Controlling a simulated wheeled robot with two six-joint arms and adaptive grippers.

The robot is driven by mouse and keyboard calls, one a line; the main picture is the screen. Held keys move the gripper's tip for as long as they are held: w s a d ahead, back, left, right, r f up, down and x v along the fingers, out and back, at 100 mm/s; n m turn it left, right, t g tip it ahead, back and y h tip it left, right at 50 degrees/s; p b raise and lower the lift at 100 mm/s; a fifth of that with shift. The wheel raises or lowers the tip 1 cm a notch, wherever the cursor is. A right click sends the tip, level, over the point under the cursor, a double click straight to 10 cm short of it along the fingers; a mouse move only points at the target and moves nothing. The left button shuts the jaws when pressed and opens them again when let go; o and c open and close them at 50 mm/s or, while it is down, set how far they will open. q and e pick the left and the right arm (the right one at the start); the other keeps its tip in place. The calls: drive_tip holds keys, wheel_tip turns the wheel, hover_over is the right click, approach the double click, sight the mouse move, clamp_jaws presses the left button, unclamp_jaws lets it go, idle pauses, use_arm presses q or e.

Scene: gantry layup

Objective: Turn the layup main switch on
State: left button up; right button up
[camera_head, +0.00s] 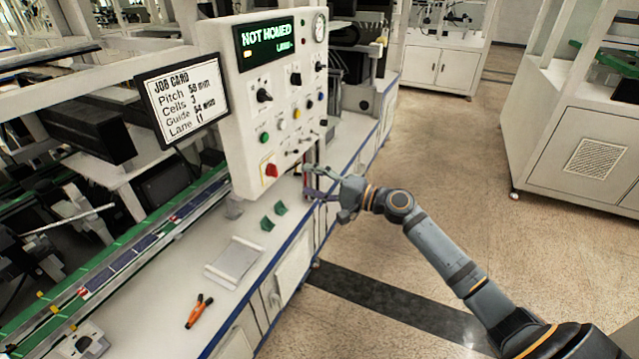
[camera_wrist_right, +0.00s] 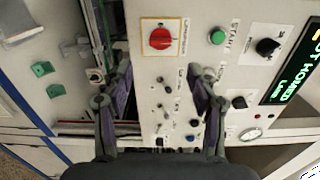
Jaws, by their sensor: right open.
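A white control panel (camera_head: 235,110) stands on the bench and its display reads NOT HOMED. A red rotary knob on a yellow-edged plate (camera_head: 270,170) sits at its lower left corner. In the right wrist view the red knob (camera_wrist_right: 160,39) is at the top centre, beyond the fingertips; its label is too small to read. My right gripper (camera_head: 312,182) is open and empty, to the right of the knob near the panel's lower edge. In the wrist view its fingers (camera_wrist_right: 160,78) are spread over small toggle switches, apart from the red knob. My left gripper is not in view.
A green button (camera_wrist_right: 217,36) and black knobs (camera_wrist_right: 267,46) are beside the red knob. A job card screen (camera_head: 182,95) hangs left of the panel. Green blocks (camera_head: 274,216), a grey tray (camera_head: 234,262) and orange-handled pliers (camera_head: 199,311) lie on the bench.

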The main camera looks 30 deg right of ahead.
drive_tip(key=shift+v, duration=1.25)
drive_tip(key=s+d+f+g+h, duration=0.15)
drive_tip(key=d+f+h, duration=0.3)
drive_tip(key=f, duration=0.95)
drive_tip(key=s+d+f+g+h, duration=0.1)
drive_tip(key=s+d+f+h, duration=0.15)
drive_tip(key=d+f, duration=0.75)
drive_tip(key=s+a+f+n+g+h, duration=0.1)
drive_tip(key=s+f, duration=0.3)
drive_tip(key=f, duration=0.4)
drive_tip(key=s+a+f+n+g+h, duration=0.1)
drive_tip(key=s+f+g+h, duration=0.1)
drive_tip(key=s+f, duration=0.35)
drive_tip(key=s+f+g+h, duration=0.1)
drive_tip(key=s+f, duration=0.1)
drive_tip(key=f, duration=0.7)
drive_tip(key=s+a+f+n+g, duration=0.2)
drive_tip(key=s+f, duration=0.4)
drive_tip(key=s, duration=0.5)
drive_tip(key=s+a+f+n+g, duration=0.2)
drive_tip(key=s+a+f+n, duration=0.2)
drive_tip(key=s, duration=0.6)
drive_tip(key=s+a+f+n+g, duration=0.2)
drive_tip(key=s+a+f, duration=0.3)
drive_tip(key=s+f, duration=0.3)
drive_tip(key=s+n, duration=0.1)
drive_tip(key=s, duration=0.2)
drive_tip(key=shift+s+a+h, duration=0.35)
drive_tip(key=shift+a+h, duration=0.05)
